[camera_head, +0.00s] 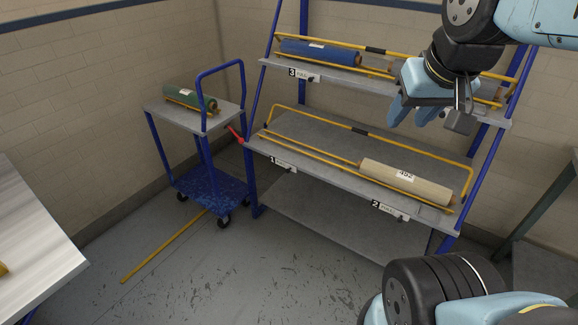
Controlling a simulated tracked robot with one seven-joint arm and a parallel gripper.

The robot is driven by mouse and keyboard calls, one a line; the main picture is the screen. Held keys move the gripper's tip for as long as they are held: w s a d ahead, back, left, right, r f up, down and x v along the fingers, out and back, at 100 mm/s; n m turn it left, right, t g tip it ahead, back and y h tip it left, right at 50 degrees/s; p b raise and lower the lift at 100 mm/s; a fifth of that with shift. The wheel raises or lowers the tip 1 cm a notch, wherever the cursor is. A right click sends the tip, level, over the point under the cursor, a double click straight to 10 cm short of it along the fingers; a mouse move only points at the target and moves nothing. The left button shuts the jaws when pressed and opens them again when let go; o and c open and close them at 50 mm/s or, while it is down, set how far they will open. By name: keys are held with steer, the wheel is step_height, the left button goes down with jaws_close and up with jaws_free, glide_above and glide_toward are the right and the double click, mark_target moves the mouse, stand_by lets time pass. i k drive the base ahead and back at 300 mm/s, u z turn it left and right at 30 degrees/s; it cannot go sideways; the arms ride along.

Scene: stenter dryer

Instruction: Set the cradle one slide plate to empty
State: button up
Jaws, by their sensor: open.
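The cradle one slide plate (283,164) is a small white plate marked 1 on the front edge of the lower shelf, at its left. Its word is too small to read surely, and a small dark knob shows near its right end. The cradle one rails (312,151) above it hold no roll. My gripper (411,113) is open and empty at the upper right, in front of the rack and well to the right of the plate, not touching it.
A cream roll (405,182) lies above plate 2 (390,210); a blue roll (320,52) lies above plate 3 (304,75). A pale table (35,250) is at left.

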mark_target(288, 168)
steer(key=z, duration=0.1)
steer(key=i, duration=1)
steer(key=u, duration=0.1)
